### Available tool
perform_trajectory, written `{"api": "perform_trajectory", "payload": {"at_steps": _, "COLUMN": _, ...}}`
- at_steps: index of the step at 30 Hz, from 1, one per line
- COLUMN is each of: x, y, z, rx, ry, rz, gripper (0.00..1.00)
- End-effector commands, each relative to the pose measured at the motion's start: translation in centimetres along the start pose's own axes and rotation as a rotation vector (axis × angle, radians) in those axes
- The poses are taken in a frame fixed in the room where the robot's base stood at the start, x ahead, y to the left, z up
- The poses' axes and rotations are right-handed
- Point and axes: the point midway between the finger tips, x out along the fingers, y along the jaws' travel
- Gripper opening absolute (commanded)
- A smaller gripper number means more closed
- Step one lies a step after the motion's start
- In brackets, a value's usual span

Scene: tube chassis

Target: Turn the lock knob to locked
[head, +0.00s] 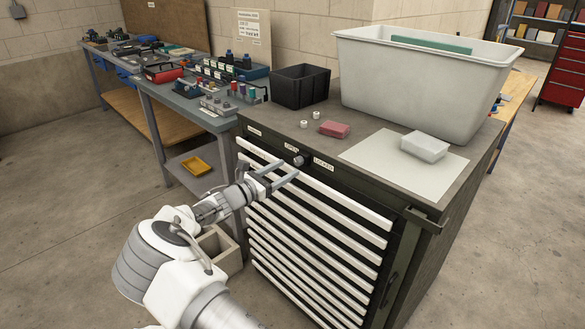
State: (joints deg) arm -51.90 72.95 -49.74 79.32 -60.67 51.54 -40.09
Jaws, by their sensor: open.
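The lock knob (298,160) is a small dark round knob on the top front strip of the dark green drawer cabinet (420,225). An OPEN label (291,147) is above and left of it, and a LOCKED label (323,164) is to its right. The knob's pointer direction is too small to tell. My gripper (287,169) is open, its two grey fingers pointing toward the cabinet front just below and left of the knob. No object shows between the fingers. I cannot tell whether a fingertip touches the knob.
White drawer handles (320,240) run down the cabinet front below my gripper. An open beige box (218,248) stands on the floor beside my arm.

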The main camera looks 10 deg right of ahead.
Motion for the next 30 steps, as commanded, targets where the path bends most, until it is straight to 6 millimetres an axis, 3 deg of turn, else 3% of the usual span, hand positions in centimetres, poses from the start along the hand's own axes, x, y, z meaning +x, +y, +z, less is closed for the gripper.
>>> {"api": "perform_trajectory", "payload": {"at_steps": 3, "x": 2.0, "y": -0.1, "z": -0.1, "rx": -0.001, "ry": -0.001, "rz": -0.002, "gripper": 0.64}}
{"api": "perform_trajectory", "payload": {"at_steps": 7, "x": 3.2, "y": 0.0, "z": -0.1, "rx": -0.001, "ry": -0.001, "rz": -0.001, "gripper": 0.64}}
{"api": "perform_trajectory", "payload": {"at_steps": 18, "x": 3.8, "y": 0.0, "z": 0.0, "rx": 0.000, "ry": 0.000, "rz": 0.000, "gripper": 0.64}}
{"api": "perform_trajectory", "payload": {"at_steps": 29, "x": 3.7, "y": 0.0, "z": 0.0, "rx": 0.000, "ry": 0.000, "rz": 0.000, "gripper": 0.01}}
{"api": "perform_trajectory", "payload": {"at_steps": 30, "x": 3.7, "y": 0.0, "z": 0.0, "rx": 0.000, "ry": 0.000, "rz": 0.000, "gripper": 0.00}}
